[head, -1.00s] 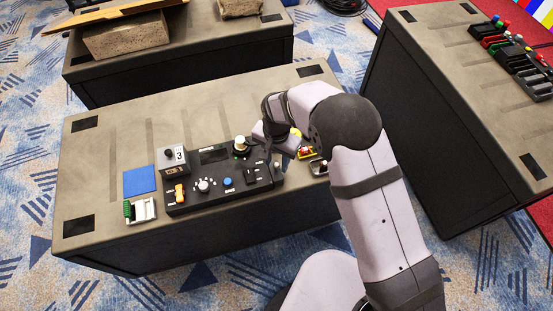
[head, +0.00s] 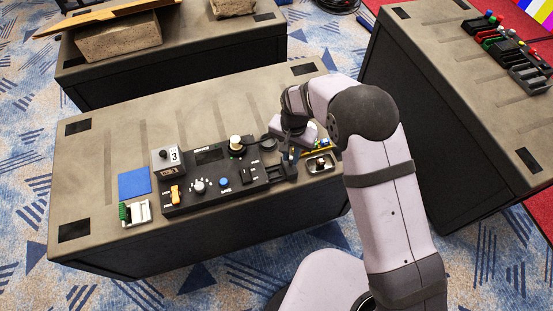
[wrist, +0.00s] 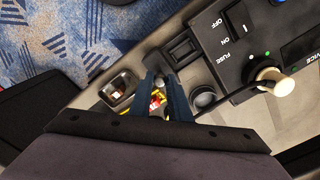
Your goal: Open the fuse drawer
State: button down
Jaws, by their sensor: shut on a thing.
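The black control panel (head: 212,184) lies on the grey-topped table, with switches and knobs on it. The fuse drawer (head: 275,173) sticks out of the panel's right end, with an open recess in its top. In the wrist view the drawer (wrist: 183,48) stands out beside the FUSE label. My gripper (head: 289,156) is at the drawer's outer end. In the wrist view its two dark fingers (wrist: 166,82) point down and are closed on the drawer's handle, which they mostly hide.
A small metal tray (head: 321,163) stands close to the right of my gripper. A yellow tray with coloured parts (wrist: 157,101) is partly hidden behind the fingers. A round black piece (wrist: 203,97) is beside them. A blue pad (head: 134,183) lies left of the panel.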

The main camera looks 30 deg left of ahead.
jog(key=shift+w+d, duration=0.5)
jog(key=c, duration=1.6)
grip_release()
jog(key=shift+c, duration=0.2)
jog(key=shift+r, duration=0.1)
notch_tip(320, 180, up, 7)
jog(key=b, duration=0.2)
jog(key=shift+r+n, duration=0.1)
jog(key=shift+n, duration=0.2)
